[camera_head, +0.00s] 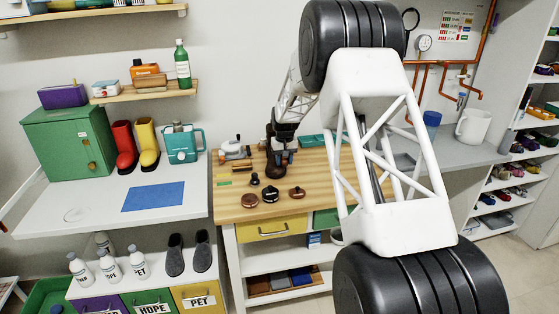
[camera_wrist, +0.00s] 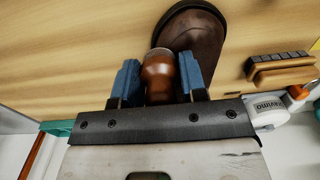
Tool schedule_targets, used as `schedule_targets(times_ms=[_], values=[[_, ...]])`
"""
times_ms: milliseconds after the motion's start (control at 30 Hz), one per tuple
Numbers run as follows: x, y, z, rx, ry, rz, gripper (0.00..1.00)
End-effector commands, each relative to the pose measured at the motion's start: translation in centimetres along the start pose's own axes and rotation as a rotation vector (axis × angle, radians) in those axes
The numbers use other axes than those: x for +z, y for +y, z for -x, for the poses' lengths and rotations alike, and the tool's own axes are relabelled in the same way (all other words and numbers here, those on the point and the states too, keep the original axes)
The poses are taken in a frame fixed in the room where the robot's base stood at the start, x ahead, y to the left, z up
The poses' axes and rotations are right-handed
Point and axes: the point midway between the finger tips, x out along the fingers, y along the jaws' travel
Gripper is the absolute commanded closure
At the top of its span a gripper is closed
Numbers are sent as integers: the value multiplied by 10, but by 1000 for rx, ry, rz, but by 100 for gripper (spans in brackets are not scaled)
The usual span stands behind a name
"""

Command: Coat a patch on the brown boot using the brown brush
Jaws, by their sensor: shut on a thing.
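In the wrist view my gripper (camera_wrist: 160,85) has its two blue fingers shut on the rounded brown handle of the brown brush (camera_wrist: 158,72). In the head view my gripper (camera_head: 281,143) points down over the wooden bench, right above the dark brown boot (camera_head: 281,166). The held brush is too small to make out there.
Round tins or knobbed pieces (camera_head: 296,193) stand on the front of the wooden bench (camera_head: 325,205). A teal tray (camera_head: 312,140) is behind.

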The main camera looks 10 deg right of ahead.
Motion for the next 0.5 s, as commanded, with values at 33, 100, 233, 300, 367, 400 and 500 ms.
schedule_targets(times_ms=[33, 100, 233, 300, 367, 400, 500], values=[[-1, -5, 1, 0, 1, 2, 80], [-1, -9, 0, 0, 0, 2, 80], [-2, -17, 2, 0, 0, 2, 80], [-2, -20, 4, 0, 1, 1, 80], [-2, -24, 2, 0, 0, 2, 80], [-3, -28, 4, 0, 1, 2, 80], [-3, -37, 2, 0, 0, 2, 80]])
